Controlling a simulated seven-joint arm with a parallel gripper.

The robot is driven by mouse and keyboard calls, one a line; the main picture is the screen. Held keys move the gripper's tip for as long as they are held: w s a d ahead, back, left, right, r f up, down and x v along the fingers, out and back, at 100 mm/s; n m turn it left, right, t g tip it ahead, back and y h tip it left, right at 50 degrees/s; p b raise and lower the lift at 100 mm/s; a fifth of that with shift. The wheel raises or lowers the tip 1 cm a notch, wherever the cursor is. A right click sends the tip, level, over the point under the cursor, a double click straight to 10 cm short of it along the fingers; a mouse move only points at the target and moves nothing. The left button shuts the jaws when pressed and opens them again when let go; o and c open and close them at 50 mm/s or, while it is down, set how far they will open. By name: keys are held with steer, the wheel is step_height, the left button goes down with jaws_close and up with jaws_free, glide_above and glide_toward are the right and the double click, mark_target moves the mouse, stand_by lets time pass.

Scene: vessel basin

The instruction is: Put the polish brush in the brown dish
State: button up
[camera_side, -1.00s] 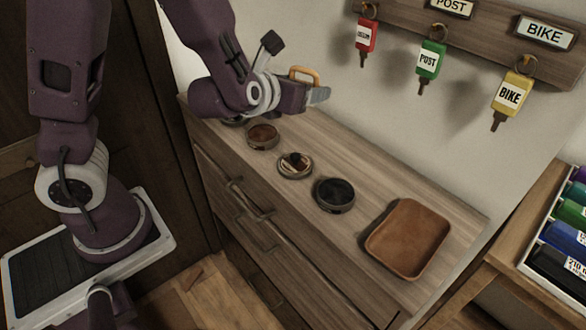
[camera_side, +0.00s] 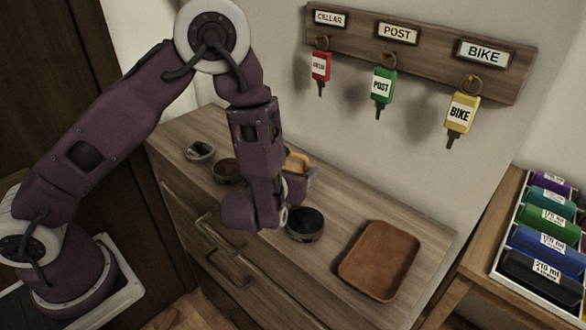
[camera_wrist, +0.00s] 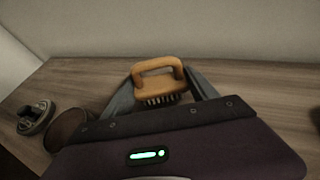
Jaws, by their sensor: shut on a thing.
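The polish brush has an orange-tan looped handle and dark bristles. It shows in the wrist view (camera_wrist: 158,82) between my two grey fingers and, partly hidden, in the side view (camera_side: 297,161). My gripper (camera_side: 302,178) is shut on the brush and holds it above the dresser top, behind my forearm. In the wrist view the bristles point down and the handle is up. The brown dish (camera_side: 380,262), a shallow square tray with rounded corners, lies empty at the right end of the dresser top, apart from the brush and to the right of my gripper.
A dark round tin (camera_side: 305,224) stands between my gripper and the dish. A key rack (camera_side: 420,50) with hanging tagged keys is on the wall.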

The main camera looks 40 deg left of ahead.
steer(key=shift+f, duration=0.15)
steer(key=o, duration=1.3)
